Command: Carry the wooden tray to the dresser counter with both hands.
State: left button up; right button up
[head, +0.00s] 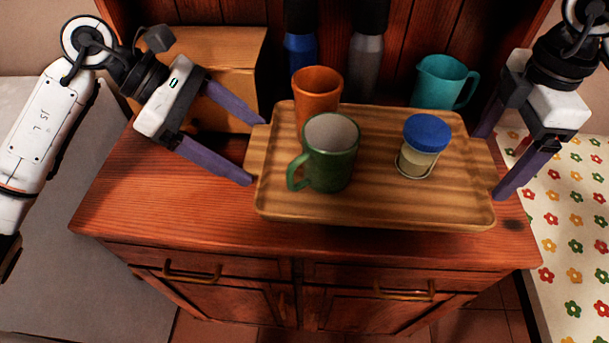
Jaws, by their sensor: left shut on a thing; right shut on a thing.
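The wooden tray (380,208) is over the dresser counter (170,210), roughly level. I cannot tell whether it rests on the wood or hangs just above it. On the tray are a green mug (335,165), an orange cup (316,88) partly hidden behind the mug, and a jar with a blue lid (425,142). All stand upright. My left gripper (257,152) is shut on the tray's left handle. My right gripper (486,166) is shut on its right handle.
A wooden box (215,50) stands at the back left of the counter. A blue bottle (300,52), a grey bottle (366,65) and a teal pitcher (440,82) stand behind the tray. Bare counter shows at the left and front. Drawers with handles (190,275) are below.

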pick_arm(q)
jog(key=shift+f, duration=0.1)
pick_arm(e)
jog(key=shift+d+f, duration=0.1)
jog(key=shift+f, duration=0.05)
pick_arm(q)
jog(key=shift+f+b, duration=2.35)
jog(key=shift+b, duration=0.15)
pick_arm(e)
jog(key=shift+f, duration=2.35)
pick_arm(q)
jog(key=o, duration=1)
jog(key=shift+f, duration=0.2)
pick_arm(e)
jog(key=o, duration=1)
jog(key=shift+f, duration=0.2)
pick_arm(q)
jog(key=o, duration=0.3)
jog(key=shift+r, duration=0.15)
pick_arm(e)
jog(key=o, duration=0.3)
jog(key=shift+r, duration=0.15)
pick_arm(q)
jog(key=shift+o, duration=0.2)
pick_arm(e)
jog(key=shift+o, duration=0.2)
